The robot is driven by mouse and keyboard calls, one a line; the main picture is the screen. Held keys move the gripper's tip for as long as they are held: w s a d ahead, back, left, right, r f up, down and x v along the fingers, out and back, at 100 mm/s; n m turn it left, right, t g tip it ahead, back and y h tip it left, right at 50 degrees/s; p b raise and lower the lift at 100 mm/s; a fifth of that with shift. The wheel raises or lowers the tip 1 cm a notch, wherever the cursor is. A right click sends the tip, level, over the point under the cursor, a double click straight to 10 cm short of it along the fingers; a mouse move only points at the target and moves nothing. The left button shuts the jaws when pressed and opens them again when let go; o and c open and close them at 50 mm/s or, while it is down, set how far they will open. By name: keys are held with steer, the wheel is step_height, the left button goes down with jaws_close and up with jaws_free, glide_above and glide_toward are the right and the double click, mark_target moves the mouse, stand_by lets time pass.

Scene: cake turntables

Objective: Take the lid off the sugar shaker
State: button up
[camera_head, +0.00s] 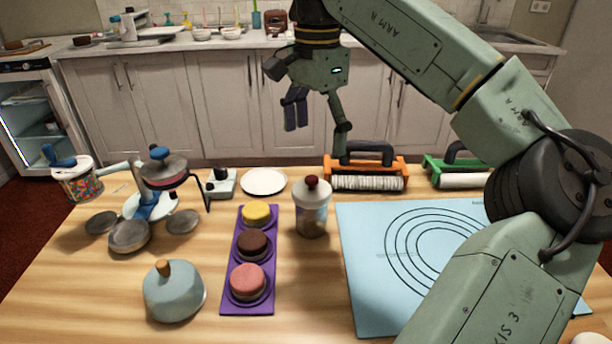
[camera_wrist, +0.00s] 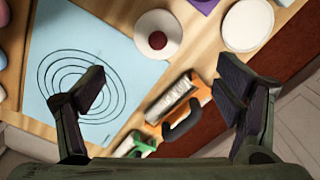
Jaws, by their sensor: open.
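The sugar shaker (camera_head: 312,222) stands upright on the wooden table, between the purple tray and the blue mat. Its white lid (camera_head: 311,195) with a dark red knob (camera_head: 312,182) sits on top. In the wrist view the lid (camera_wrist: 142,27) shows from above, with its knob (camera_wrist: 157,40) in the middle. My gripper (camera_head: 319,127) is open and empty, high above the far side of the table, behind the shaker. In the wrist view my gripper (camera_wrist: 163,88) has its fingers spread wide, with the shaker beyond them toward the upper edge.
The purple tray (camera_head: 231,290) with three small cakes is left of the shaker; the blue mat (camera_head: 365,290) is right. A white plate (camera_head: 263,181) and an orange-framed roller (camera_head: 366,183) stand behind. A grey dome (camera_head: 172,295) and cake stand (camera_head: 150,206) are further left.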

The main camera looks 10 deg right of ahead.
mark_target(310, 179)
steer(key=f, duration=0.4)
steer(key=shift+s+f, duration=0.2)
steer(key=shift+f, duration=0.05)
steer(key=shift+s+a+f+p, duration=0.1)
steer(key=shift+a+f, duration=0.1)
steer(key=shift+f, duration=0.7)
steer(key=shift+s+a+f+p, duration=0.1)
steer(key=shift+a+f, duration=0.1)
steer(key=shift+f, duration=0.65)
steer(key=shift+a+f+p, duration=0.1)
steer(key=shift+a+f, duration=0.1)
steer(key=shift+f, duration=0.7)
steer(key=shift+c, duration=0.4)
steer(key=c, duration=0.8)
